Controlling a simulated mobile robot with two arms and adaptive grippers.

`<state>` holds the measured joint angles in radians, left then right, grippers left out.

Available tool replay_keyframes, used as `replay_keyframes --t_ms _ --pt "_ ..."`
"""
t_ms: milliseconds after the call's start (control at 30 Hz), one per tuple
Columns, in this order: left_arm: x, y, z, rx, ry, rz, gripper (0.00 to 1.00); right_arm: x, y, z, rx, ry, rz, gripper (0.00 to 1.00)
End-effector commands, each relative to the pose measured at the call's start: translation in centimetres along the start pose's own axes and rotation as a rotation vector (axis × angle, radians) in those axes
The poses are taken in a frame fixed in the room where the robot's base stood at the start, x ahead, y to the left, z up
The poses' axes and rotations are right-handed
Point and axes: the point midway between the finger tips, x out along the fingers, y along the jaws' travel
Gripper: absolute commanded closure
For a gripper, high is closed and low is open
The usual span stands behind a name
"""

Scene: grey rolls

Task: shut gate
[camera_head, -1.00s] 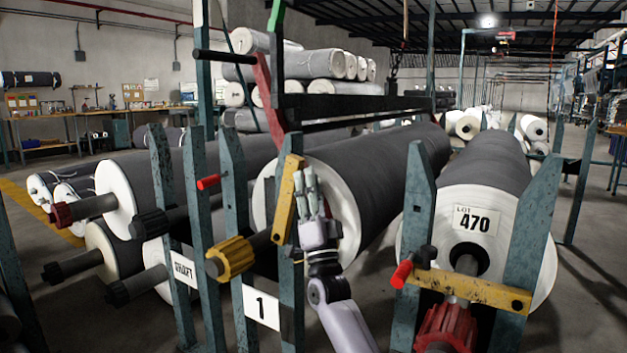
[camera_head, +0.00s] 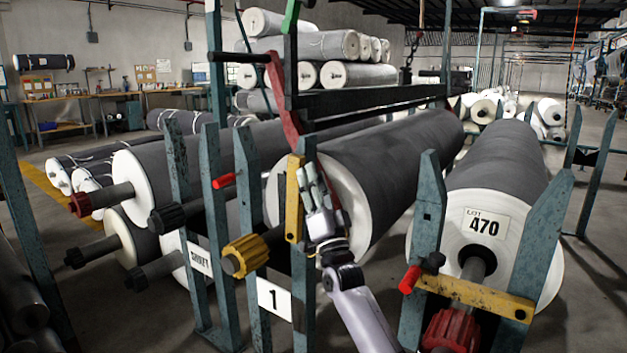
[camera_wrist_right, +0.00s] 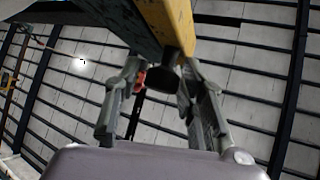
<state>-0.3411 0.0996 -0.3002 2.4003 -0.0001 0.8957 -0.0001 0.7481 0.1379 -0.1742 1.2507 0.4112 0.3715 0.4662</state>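A yellow gate bar (camera_head: 294,200) stands about upright against the teal post beside the plate marked 1. In the right wrist view the yellow bar (camera_wrist_right: 165,28) comes in from the top, with a dark knob (camera_wrist_right: 163,78) below its end. My right gripper (camera_head: 315,182) is just right of the upright bar in the head view. In the wrist view its two fingers (camera_wrist_right: 163,98) are apart, one on each side of the knob; firm contact cannot be told. A second yellow bar (camera_head: 475,297) lies across the posts before the roll marked 470. My left gripper is not in view.
A yellow ribbed collar (camera_head: 244,256) on a roll shaft sits left of my right gripper. A red handle (camera_head: 224,181) sticks out from a post. The grey roll (camera_head: 385,180) lies behind my gripper. Open floor (camera_head: 590,290) shows at the right.

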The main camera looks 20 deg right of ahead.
Motion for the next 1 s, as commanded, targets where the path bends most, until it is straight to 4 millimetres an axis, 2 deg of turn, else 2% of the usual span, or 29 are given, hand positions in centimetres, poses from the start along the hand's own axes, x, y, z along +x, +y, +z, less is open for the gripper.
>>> replay_keyframes --t_ms 167,400,533,667,1000 --pt "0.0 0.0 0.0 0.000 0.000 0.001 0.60 0.0 0.1 -0.1 0.001 0.002 0.001 0.55" --pt "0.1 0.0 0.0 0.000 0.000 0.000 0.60 0.0 -0.1 0.0 0.003 0.002 -0.002 0.55" --pt "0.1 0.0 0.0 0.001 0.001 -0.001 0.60 -0.8 -0.1 0.1 0.003 0.000 -0.002 0.55" --pt "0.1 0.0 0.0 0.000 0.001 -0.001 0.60 -2.9 0.0 0.1 0.003 -0.001 0.000 0.55" --pt "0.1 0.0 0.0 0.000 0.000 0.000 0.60 -9.8 0.1 -0.1 0.001 0.001 0.000 0.55"
